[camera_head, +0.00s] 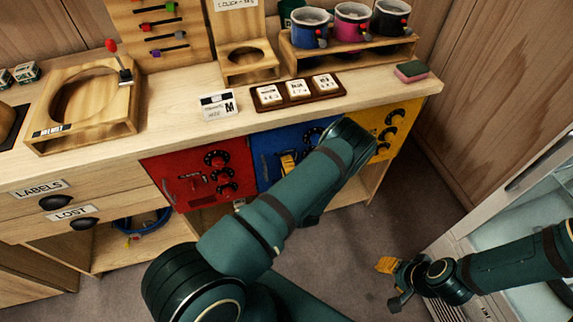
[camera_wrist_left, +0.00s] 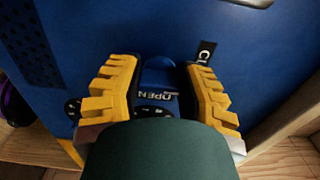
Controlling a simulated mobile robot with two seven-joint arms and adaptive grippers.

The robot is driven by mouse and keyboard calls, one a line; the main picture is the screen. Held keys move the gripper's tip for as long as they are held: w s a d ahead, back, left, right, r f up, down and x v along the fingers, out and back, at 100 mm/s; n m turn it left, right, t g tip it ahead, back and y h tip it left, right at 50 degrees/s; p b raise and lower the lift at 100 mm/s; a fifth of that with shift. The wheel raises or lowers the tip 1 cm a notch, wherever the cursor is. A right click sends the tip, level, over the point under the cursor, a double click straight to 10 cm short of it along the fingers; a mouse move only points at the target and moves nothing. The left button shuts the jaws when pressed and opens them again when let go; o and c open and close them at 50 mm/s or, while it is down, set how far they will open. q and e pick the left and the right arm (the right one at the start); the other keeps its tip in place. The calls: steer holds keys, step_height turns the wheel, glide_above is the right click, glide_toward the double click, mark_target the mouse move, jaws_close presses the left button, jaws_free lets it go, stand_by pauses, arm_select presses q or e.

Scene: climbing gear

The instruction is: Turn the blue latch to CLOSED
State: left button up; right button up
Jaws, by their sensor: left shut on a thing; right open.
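The blue door (camera_head: 266,148) is in the middle of the row under the counter, between a red and a yellow one. In the left wrist view, my left gripper (camera_wrist_left: 159,80) is shut on the blue latch (camera_wrist_left: 158,72), with a yellow finger on each side. The OPEN label (camera_wrist_left: 155,96) shows between the fingers, and a partly hidden label beginning "CL" (camera_wrist_left: 206,53) is beside the right finger. In the head view my left arm hides the latch; one yellow finger of the left gripper (camera_head: 288,163) shows. My right gripper (camera_head: 392,282) is open and empty above the floor.
The red door (camera_head: 180,160) and yellow door (camera_head: 378,118) flank the blue one. The counter above holds a dark tray of white tiles (camera_head: 296,102), a card (camera_head: 217,105) and a mug rack (camera_head: 345,56). A pale glass-topped unit (camera_head: 500,205) stands at right.

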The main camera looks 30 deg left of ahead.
stand_by(0.5)
arm_select(q)
steer(key=o, duration=1.2)
steer(key=v, duration=1.1)
steer(key=shift+s+d, duration=0.3)
